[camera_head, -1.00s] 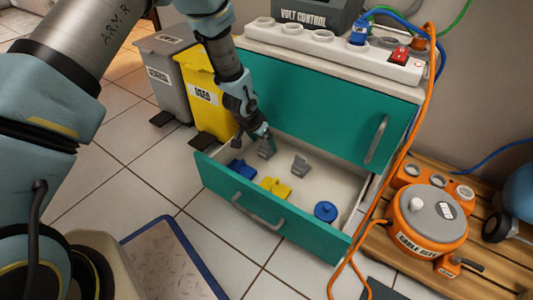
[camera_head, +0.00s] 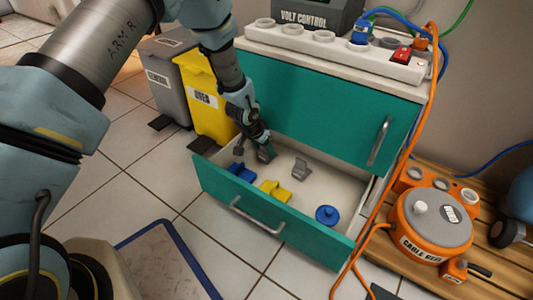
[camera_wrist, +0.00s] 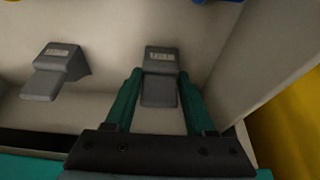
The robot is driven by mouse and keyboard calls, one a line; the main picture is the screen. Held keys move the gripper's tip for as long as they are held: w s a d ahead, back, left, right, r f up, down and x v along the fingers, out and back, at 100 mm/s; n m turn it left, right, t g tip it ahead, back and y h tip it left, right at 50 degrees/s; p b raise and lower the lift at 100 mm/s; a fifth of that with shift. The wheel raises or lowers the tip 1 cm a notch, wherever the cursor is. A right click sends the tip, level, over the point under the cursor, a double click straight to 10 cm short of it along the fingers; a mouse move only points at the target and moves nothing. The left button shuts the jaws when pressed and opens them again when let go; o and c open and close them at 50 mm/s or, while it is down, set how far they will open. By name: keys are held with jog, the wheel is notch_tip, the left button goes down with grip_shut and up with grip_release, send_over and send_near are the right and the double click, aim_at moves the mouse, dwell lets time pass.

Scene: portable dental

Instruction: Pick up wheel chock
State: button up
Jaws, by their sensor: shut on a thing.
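Two grey wheel chocks are in the open drawer. One chock (camera_wrist: 160,63) is between the two green fingers of my gripper (camera_wrist: 158,85) in the wrist view, and the fingers are shut on its sides. In the head view this chock (camera_head: 266,154) shows small at the tip of my gripper (camera_head: 262,145), at the drawer's back left. I cannot tell whether it still touches the drawer floor. The other chock (camera_head: 301,168) stands free to the right of it, and it also shows at left in the wrist view (camera_wrist: 56,70).
The teal-fronted drawer (camera_head: 280,236) also holds a blue piece (camera_head: 241,172), a yellow piece (camera_head: 274,192) and a blue round piece (camera_head: 327,215). Its side wall is close to my gripper. A yellow bin (camera_head: 206,105) stands left; an orange cable reel (camera_head: 430,218) stands right.

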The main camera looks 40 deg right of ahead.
grip_shut()
